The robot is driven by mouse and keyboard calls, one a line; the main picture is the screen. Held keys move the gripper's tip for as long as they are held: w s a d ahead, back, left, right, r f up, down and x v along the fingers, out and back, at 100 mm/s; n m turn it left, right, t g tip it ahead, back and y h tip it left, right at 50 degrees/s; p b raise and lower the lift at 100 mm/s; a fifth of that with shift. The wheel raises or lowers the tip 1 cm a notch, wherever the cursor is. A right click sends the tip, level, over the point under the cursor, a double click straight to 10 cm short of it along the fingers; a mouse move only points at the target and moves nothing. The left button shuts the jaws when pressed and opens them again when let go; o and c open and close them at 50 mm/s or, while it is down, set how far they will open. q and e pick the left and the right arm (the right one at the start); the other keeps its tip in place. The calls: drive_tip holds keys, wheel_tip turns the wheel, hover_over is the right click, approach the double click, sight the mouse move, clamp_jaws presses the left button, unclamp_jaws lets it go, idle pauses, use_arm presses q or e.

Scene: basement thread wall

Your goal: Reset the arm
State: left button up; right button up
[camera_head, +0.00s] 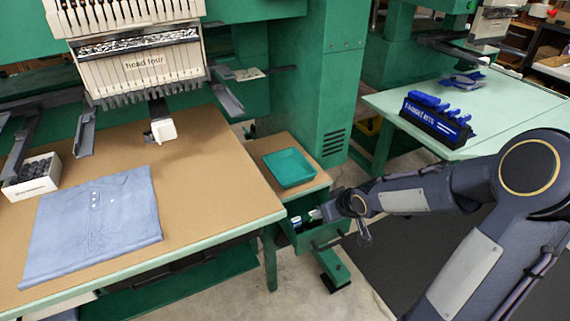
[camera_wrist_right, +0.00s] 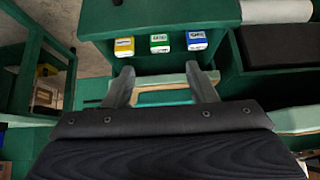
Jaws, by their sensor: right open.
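My right arm (camera_head: 410,193) reaches in from the right in the head view. Its gripper (camera_head: 322,213) is at a small open green drawer (camera_head: 328,232) under the side table. Beyond the fingertips, a yellow box (camera_wrist_right: 124,47), a green box (camera_wrist_right: 160,43) and a blue box (camera_wrist_right: 197,40) sit in a row on a green surface. Whether the fingers touch the drawer cannot be told. My left gripper is not in view.
A teal tray (camera_head: 289,167) lies on the side table. A folded blue shirt (camera_head: 92,225) and a white box of dark items (camera_head: 32,176) are on the large table. A "head four" machine (camera_head: 145,62) stands above. A blue-and-black rack (camera_head: 436,120) is on the right table.

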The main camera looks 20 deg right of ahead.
drive_tip(key=s+a+r+m+g+y, duration=0.1)
drive_tip(key=s+a+r, duration=0.3)
drive_tip(key=s, duration=0.4)
drive_tip(key=s+a+r+m+y, duration=0.1)
drive_tip(key=s+a+r, duration=0.25)
drive_tip(key=s, duration=0.35)
drive_tip(key=s+a+r+m+g+y, duration=0.1)
drive_tip(key=s+a+r, duration=0.2)
drive_tip(key=s+a, duration=0.35)
wheel_tip(320, 180, up, 13)
drive_tip(key=s+d+p, duration=0.1)
drive_tip(key=p, duration=1.1)
drive_tip(key=shift+d, duration=0.35)
drive_tip(key=shift+f, duration=0.15)
